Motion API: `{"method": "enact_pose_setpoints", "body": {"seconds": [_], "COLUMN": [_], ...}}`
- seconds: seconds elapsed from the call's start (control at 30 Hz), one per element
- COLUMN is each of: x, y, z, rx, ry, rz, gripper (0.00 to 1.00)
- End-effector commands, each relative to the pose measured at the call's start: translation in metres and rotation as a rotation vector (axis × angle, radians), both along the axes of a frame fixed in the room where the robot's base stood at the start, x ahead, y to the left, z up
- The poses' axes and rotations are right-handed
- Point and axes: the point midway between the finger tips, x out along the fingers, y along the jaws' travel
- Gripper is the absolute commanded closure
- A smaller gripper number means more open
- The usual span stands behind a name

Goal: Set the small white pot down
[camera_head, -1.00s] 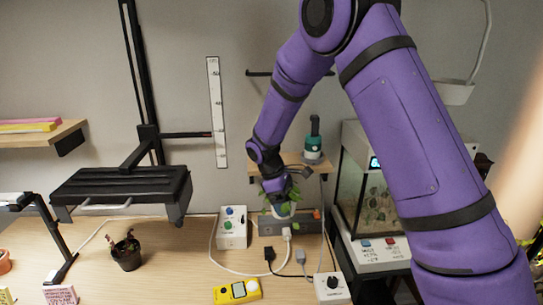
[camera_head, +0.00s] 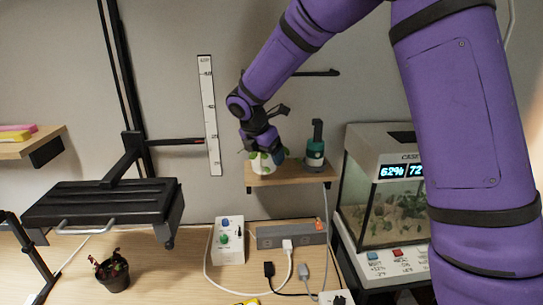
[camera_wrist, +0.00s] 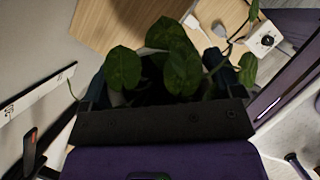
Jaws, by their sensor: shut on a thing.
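The small white pot (camera_head: 262,165) with a green plant is in my gripper (camera_head: 263,150), at the left part of the small wooden wall shelf (camera_head: 290,176). The gripper is shut on the pot from above. The pot is at shelf height; I cannot tell whether its base touches the board.
A green-and-black bottle-like device (camera_head: 315,150) stands on the shelf right of the pot. A lit terrarium (camera_head: 385,200) is farther right, a black lamp panel (camera_head: 105,203) left. Below are a control box (camera_head: 229,240), a power strip (camera_head: 290,235) and a dark potted plant (camera_head: 112,270).

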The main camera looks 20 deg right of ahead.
Motion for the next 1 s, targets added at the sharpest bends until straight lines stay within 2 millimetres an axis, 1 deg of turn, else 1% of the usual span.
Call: {"method": "enact_pose_setpoints", "body": {"seconds": [0.03,0.2,0.3,0.4,0.57,0.83,1.0], "x": [0.011,0.044,0.059,0.068,0.072,0.071,0.072], "y": [-0.007,-0.025,-0.033,-0.038,-0.040,-0.040,-0.040], "z": [-0.002,-0.005,-0.007,-0.007,-0.011,-0.042,-0.043], "rx": [0.000,0.001,0.000,0.000,0.000,-0.001,0.000], "ry": [0.000,0.000,0.000,0.000,0.000,0.001,-0.001], "rz": [-0.003,-0.004,-0.003,-0.002,-0.001,-0.002,-0.002], "gripper": [0.47,0.47,0.47,0.47,0.47,0.47,0.47]}}
